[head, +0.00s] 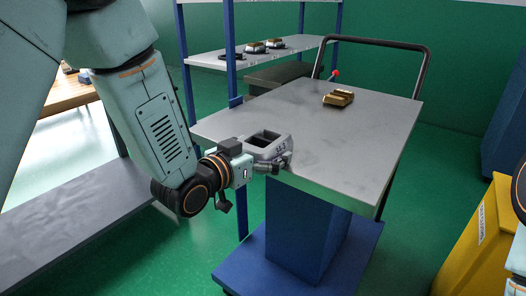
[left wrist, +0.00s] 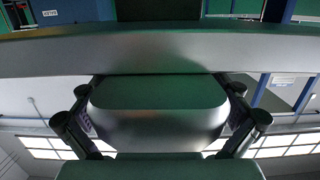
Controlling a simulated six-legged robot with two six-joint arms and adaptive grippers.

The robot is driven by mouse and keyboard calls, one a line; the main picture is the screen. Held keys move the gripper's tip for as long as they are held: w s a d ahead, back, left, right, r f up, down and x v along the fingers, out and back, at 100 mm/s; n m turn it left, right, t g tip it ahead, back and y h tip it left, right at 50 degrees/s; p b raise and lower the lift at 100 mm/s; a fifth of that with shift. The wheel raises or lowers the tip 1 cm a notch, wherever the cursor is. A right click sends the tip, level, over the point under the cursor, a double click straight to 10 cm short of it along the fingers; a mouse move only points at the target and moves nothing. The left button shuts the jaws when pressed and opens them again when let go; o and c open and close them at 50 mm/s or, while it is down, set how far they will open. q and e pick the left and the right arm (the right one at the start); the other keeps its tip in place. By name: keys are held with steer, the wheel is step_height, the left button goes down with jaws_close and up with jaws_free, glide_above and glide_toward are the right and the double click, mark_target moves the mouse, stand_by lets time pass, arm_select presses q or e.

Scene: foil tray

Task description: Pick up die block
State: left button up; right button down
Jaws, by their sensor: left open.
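My right gripper is not in view; only part of my right arm shows at the right edge.
A brass-coloured part (head: 338,97) lies farther back on the cart top. The cart has a black handle (head: 427,65) and a blue pedestal (head: 305,235). A shelf rack (head: 205,58) with several parts stands behind. A yellow cabinet (head: 475,240) is at right. Most of the cart top is clear.

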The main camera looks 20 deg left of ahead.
arm_select(q)
steer(key=shift+s+r, duration=0.1)
steer(key=shift+c, duration=1.3)
steer(key=c, duration=1.4)
steer(key=shift+o, duration=0.2)
steer(key=shift+r, duration=0.15)
